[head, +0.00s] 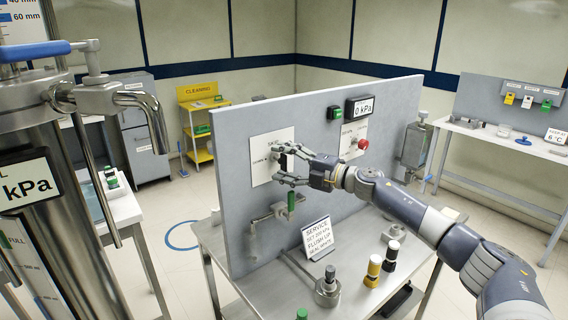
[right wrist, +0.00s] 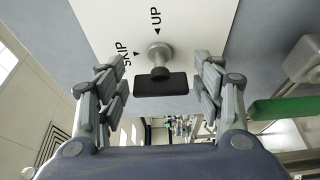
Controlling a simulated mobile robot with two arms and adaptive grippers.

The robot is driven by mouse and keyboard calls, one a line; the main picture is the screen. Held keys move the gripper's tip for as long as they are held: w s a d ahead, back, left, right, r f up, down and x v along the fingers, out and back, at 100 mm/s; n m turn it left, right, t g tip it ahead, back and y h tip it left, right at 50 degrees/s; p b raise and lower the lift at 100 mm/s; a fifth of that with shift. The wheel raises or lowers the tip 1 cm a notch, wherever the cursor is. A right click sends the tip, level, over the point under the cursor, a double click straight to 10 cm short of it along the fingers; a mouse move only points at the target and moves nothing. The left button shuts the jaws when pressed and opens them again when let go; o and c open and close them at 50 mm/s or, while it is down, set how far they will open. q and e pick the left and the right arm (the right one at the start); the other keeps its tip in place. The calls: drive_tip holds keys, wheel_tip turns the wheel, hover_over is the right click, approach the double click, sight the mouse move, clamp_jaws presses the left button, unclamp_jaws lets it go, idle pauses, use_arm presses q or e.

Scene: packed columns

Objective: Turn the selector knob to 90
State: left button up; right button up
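The selector knob (right wrist: 160,80) shows in the right wrist view as a dark bar on a grey round shaft. It stands out from a white plate (right wrist: 205,22) with the words SKIP and UP and small black arrow marks. No 90 mark is readable here. In the head view the same plate (head: 260,165) is on the grey upright panel, and the fingers largely hide the knob. My right gripper (head: 282,165) is at this plate. In the wrist view its fingers (right wrist: 156,78) are open, one on each side of the knob, with visible gaps. My left gripper is not in view.
A green-handled valve (head: 291,203) is just below the right gripper. A red knob (head: 363,144) and a 0 kPa display (head: 364,106) are farther right. A service sign (head: 318,238) and yellow and black containers (head: 373,270) stand on the bench. A metal column (head: 75,200) blocks the left.

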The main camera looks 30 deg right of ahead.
drive_tip(key=shift+s, duration=0.1)
drive_tip(key=shift+s+d+f, duration=0.1)
drive_tip(key=shift+s+d, duration=0.1)
drive_tip(key=v, duration=1.1)
idle(0.3)
drive_tip(key=shift+s, duration=0.15)
idle(0.5)
